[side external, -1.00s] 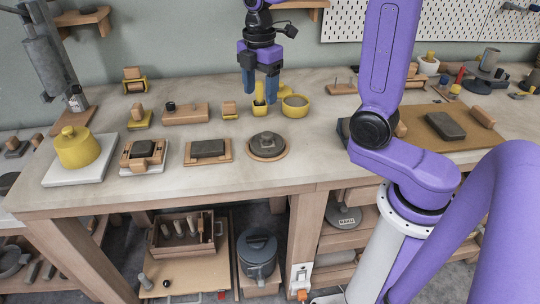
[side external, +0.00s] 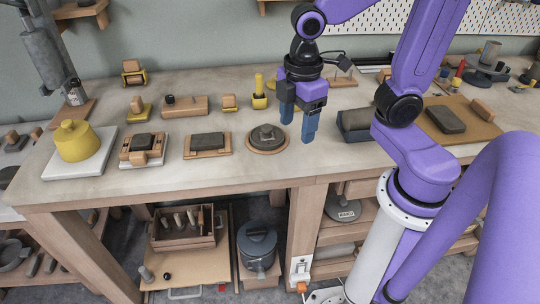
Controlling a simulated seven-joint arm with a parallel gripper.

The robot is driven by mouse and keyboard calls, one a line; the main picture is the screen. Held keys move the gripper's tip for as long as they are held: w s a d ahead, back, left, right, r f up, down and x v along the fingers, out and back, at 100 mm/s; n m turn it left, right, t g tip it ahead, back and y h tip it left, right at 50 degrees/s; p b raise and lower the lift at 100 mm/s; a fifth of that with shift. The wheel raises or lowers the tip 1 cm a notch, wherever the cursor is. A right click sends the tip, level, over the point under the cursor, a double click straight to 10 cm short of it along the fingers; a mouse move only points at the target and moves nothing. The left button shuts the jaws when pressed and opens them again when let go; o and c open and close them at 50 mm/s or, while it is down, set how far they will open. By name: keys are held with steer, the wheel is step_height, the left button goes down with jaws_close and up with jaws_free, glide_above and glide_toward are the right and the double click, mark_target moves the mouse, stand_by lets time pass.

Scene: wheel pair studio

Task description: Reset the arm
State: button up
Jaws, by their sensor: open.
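My gripper (side external: 298,128) has purple housing and two blue fingers pointing down. It is open, with a gap between the fingers and nothing seen between them. It hangs over the workbench (side external: 235,178), just right of a dark grey lidded round piece on a round wooden base (side external: 267,138). I cannot tell how high its fingertips are above the bench top.
A blue-grey tray with a dark block (side external: 356,124) stands right of my gripper. Further left are a dark block on a wooden board (side external: 208,143), a wooden holder (side external: 143,148) and a yellow pot (side external: 76,141) on a white slab. The front bench strip is clear.

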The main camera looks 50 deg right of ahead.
steer(key=s+d+f+m, duration=0.1)
steer(key=s, duration=0.9)
steer(key=shift+f, duration=0.2)
steer(key=shift+d, duration=0.1)
stand_by(0.9)
